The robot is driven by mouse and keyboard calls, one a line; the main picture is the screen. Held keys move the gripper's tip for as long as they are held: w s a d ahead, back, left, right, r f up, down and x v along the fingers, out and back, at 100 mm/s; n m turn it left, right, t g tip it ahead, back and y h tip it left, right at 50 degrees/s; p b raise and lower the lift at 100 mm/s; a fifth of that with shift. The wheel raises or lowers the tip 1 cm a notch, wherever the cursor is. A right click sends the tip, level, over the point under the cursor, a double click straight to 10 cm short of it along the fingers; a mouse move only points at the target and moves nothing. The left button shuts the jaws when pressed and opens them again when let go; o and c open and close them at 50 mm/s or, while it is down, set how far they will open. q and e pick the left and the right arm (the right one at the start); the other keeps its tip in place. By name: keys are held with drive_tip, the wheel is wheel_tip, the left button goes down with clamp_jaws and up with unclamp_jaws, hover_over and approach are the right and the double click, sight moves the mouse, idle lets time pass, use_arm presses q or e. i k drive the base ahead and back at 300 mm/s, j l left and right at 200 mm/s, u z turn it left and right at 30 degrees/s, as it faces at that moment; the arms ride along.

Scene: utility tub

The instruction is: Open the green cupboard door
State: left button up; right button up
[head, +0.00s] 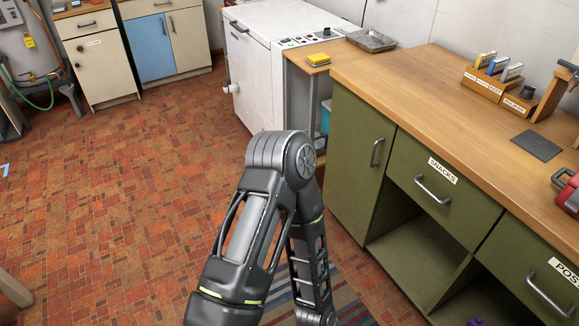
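The green cupboard door (352,163) is at the left end of the green counter unit, below the wooden worktop. It looks shut, with its front flush with the unit. Its upright metal bar handle (377,152) is near the door's right edge. One of my dark grey arms rises from the bottom middle and bends down again at its elbow, left of the door and apart from the handle in the picture. The lower part of the door's left side is close to this arm. Neither gripper shows; the bent arm's far end runs out of the bottom edge.
Right of the door are a drawer labelled SNACKS (444,195) and an open green shelf space (413,254) below it. Another labelled drawer (535,272) is at far right. A white appliance (273,62) stands behind. The tiled floor (130,190) at left is largely clear.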

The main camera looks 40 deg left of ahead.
sight(361, 139)
drive_tip(key=u, duration=0.8)
